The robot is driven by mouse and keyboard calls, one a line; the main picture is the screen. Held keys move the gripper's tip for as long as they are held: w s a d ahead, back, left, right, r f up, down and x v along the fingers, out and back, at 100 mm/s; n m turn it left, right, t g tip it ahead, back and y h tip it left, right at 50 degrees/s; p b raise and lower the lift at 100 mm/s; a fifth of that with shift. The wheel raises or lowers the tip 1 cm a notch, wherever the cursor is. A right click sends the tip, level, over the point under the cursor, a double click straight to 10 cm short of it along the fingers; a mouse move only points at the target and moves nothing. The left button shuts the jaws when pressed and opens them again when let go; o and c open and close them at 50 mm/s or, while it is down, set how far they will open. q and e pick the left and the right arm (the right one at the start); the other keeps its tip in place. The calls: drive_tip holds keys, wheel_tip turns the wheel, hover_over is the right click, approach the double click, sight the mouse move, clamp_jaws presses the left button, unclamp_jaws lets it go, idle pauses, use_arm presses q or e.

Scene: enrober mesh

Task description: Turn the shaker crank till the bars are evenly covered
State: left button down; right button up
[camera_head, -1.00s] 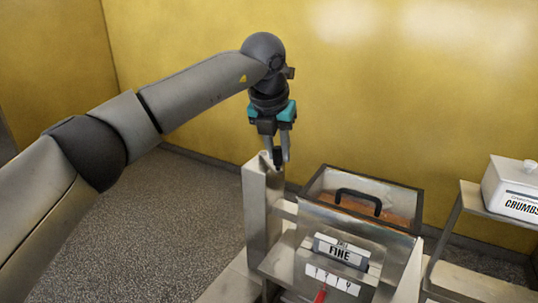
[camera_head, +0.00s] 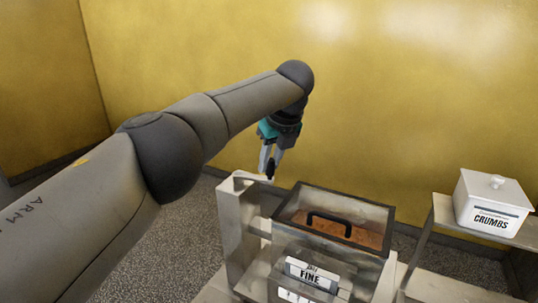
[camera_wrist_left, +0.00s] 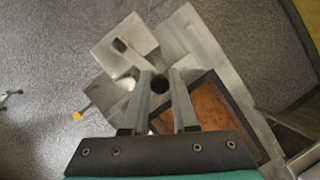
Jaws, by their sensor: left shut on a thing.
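My left gripper (camera_head: 268,168) points down beside the shaker, at the top of its left metal post (camera_head: 232,215). It is shut on the dark crank knob (camera_wrist_left: 160,84), which shows between the fingertips in the left wrist view. The shaker hopper (camera_head: 379,240) is a metal box with a dark rim and a black handle (camera_head: 329,220). Brown crumbs (camera_head: 365,237) lie inside it. A label reading FINE (camera_head: 312,273) is on its front. The bars cannot be made out. My right gripper is not in view.
A white lidded CRUMBS box (camera_head: 478,205) stands on a metal side stand (camera_head: 440,215) at the right. A yellow wall (camera_head: 200,60) is behind the shaker. Grey floor (camera_head: 150,250) is open to the left.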

use_arm(q)
drive_tip(key=shift+w+r+n+p, duration=0.1)
drive_tip(key=shift+w+n+p, duration=0.4)
drive_tip(key=shift+n, duration=0.1)
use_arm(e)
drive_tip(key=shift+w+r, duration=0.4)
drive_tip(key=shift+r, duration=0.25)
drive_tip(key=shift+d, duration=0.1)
use_arm(q)
drive_tip(key=c, duration=0.7)
unclamp_jaws()
drive_tip(key=shift+s+d+r, duration=0.15)
drive_tip(key=shift+r, duration=0.2)
drive_tip(key=v, duration=1.4)
drive_tip(key=shift+d+r, duration=0.15)
drive_tip(key=shift+d, duration=0.05)
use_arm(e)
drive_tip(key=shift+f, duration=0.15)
